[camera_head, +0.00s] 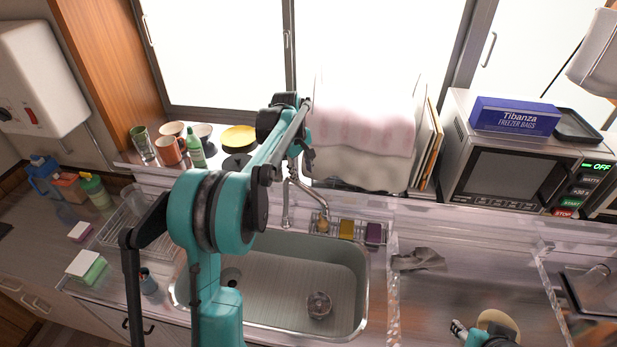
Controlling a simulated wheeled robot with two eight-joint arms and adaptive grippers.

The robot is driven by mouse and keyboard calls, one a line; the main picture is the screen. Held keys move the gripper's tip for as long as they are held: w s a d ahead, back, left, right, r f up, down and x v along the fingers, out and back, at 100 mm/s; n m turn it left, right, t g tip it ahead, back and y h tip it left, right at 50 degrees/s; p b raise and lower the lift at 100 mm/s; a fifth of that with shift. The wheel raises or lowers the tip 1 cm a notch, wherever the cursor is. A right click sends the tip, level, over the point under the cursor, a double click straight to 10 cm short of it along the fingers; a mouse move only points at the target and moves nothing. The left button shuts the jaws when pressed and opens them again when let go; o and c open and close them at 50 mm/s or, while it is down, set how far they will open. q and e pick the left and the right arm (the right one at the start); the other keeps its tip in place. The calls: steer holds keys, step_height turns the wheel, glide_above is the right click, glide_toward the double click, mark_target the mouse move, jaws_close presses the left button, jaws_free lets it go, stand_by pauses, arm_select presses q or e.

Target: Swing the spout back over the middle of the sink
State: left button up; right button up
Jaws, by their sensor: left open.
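The chrome faucet spout (308,193) stands at the sink's back edge, and its thin arm slants right toward the caddy. The steel sink (268,268) lies in front, with a round drain piece (319,305) on its floor. My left arm reaches across the sink's left part. My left gripper (301,160) is open just above the faucet, partly hidden by its own arm; I cannot tell if it touches the spout. Part of my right gripper (467,330) shows at the bottom right edge, beside a round beige item (497,322); its jaw state is unclear.
A caddy with sponges (346,229) sits along the sink's back rim. Mugs (170,150) and a green bottle (196,148) stand on the sill at left. A covered rack (360,140) and a microwave (510,165) stand behind. A grey cloth (420,260) lies right of the sink.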

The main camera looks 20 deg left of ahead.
mark_target(307, 188)
arm_select(q)
steer(key=f, duration=0.2)
steer(key=w+f, duration=0.1)
steer(key=f, duration=0.4)
steer(key=shift+w+d+f+b, duration=0.2)
steer(key=shift+d+f+b, duration=0.1)
steer(key=shift+b, duration=0.1)
jaws_close()
